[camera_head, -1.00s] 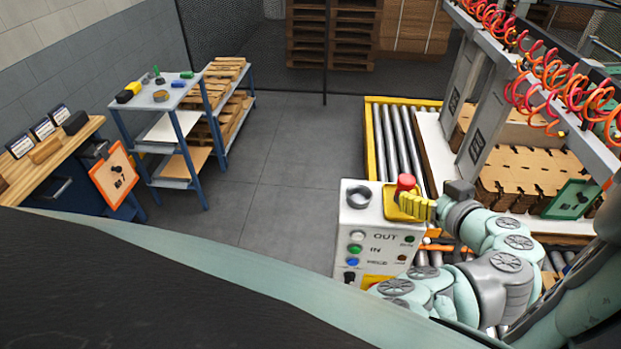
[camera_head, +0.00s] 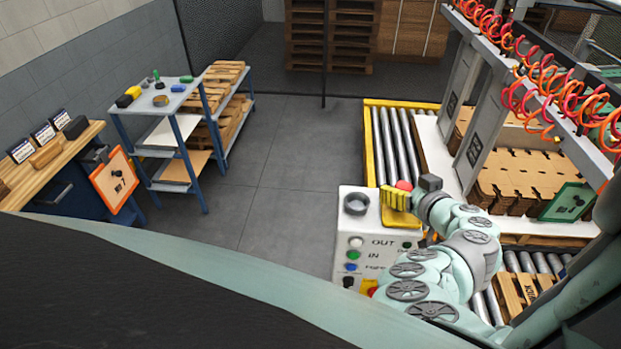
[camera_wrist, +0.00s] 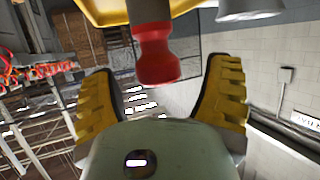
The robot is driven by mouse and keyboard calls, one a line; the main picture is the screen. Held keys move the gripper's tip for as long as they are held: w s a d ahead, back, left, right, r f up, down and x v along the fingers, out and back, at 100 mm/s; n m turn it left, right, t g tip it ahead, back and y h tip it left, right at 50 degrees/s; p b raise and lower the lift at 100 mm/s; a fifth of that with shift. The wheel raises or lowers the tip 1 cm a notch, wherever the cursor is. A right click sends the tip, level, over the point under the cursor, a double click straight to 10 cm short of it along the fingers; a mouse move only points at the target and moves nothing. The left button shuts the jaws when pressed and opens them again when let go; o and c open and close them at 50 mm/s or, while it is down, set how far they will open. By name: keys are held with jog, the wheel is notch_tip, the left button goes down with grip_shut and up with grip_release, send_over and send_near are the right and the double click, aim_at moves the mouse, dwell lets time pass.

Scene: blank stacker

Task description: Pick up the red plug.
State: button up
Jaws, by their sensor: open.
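The red plug (camera_head: 403,185) stands on the yellow plate on top of the white control box (camera_head: 371,222). In the head view, my gripper's yellow fingers hide most of it and only its top shows. In the wrist view the red plug (camera_wrist: 157,55) is at the top centre, in line with the gap between my two fingers and not gripped. My gripper (camera_head: 396,199) is open at the plug, and in the wrist view its open fingers (camera_wrist: 163,68) sit to either side with a gap around the plug.
The yellow plate (camera_wrist: 103,12) shows at the wrist view's top edge. A roller conveyor (camera_head: 396,140) runs behind the box. Open floor (camera_head: 290,180) lies to the left.

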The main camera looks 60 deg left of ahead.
jog(key=shift+w+a+f, duration=0.1)
jog(key=shift+w+a, duration=0.05)
jog(key=shift+a, duration=0.15)
jog(key=shift+c, duration=0.4)
jog(key=c, duration=1.2)
